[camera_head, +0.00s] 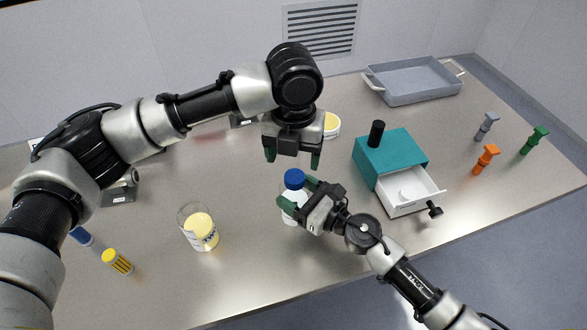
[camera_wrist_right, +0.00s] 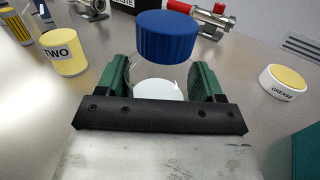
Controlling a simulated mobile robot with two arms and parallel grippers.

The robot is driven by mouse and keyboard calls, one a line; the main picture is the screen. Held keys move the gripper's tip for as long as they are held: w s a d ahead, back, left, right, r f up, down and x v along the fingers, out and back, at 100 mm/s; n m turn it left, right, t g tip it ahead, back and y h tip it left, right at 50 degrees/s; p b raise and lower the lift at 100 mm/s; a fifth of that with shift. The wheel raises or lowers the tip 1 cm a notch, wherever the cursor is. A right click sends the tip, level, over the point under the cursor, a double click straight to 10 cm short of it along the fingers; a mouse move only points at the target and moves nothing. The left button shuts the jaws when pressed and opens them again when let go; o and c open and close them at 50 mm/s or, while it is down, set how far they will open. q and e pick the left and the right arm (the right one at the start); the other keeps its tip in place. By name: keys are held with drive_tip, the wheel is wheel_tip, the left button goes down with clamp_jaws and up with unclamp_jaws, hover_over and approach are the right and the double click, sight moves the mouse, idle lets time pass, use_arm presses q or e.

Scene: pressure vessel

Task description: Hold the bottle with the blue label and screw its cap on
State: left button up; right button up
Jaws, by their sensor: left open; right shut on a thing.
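The white bottle (camera_head: 288,214) stands on the table at the middle in the head view, with the blue cap (camera_head: 294,179) at its top. My right gripper (camera_head: 298,193) is shut on the bottle from the right side. In the right wrist view the blue cap (camera_wrist_right: 167,36) sits over the white bottle top (camera_wrist_right: 158,88) between the green fingers; whether it touches the neck is hard to tell. My left gripper (camera_head: 292,158) is open and empty, pointing down above and behind the cap. The bottle's label is mostly hidden by the right gripper.
A teal box (camera_head: 390,152) with an open drawer (camera_head: 411,190) stands right. A grease tin (camera_head: 331,125) is behind; a grey tray (camera_head: 412,82) is at the back right.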

use_arm(q)
wheel_tip(320, 180, up, 5)
idle(0.4)
use_arm(e)
drive_tip(key=o, duration=1.8)
drive_tip(key=shift+d, duration=0.1)
use_arm(q)
wheel_tip(320, 180, down, 4)
drive_tip(key=b, duration=0.3)
drive_tip(key=shift+r+b, duration=0.15)
drive_tip(key=shift+b, duration=0.2)
use_arm(e)
drive_tip(key=v, duration=0.9)
drive_tip(key=shift+s+d+f, duration=0.2)
drive_tip(key=shift+s+d, duration=0.05)
drive_tip(key=shift+s, duration=0.05)
drive_tip(key=shift+s+d+r, duration=0.2)
drive_tip(key=shift+s+d, duration=0.05)
drive_tip(key=shift+d, duration=0.1)
